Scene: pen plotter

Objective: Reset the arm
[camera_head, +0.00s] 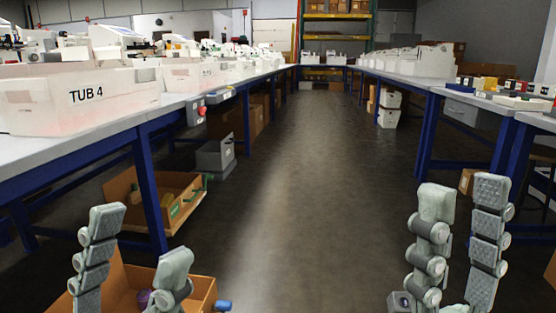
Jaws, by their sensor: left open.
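My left gripper (141,237) shows at the bottom left with its two grey fingers spread apart and nothing between them. Its right finger is partly cut off by the bottom edge. My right gripper (464,191) shows at the bottom right, its two fingers upright and apart, with only floor and bench behind the gap. Neither gripper touches anything that I can see. I cannot make out a pen plotter in this view.
Another bench (450,94) runs along the right. The aisle floor (305,180) between is clear.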

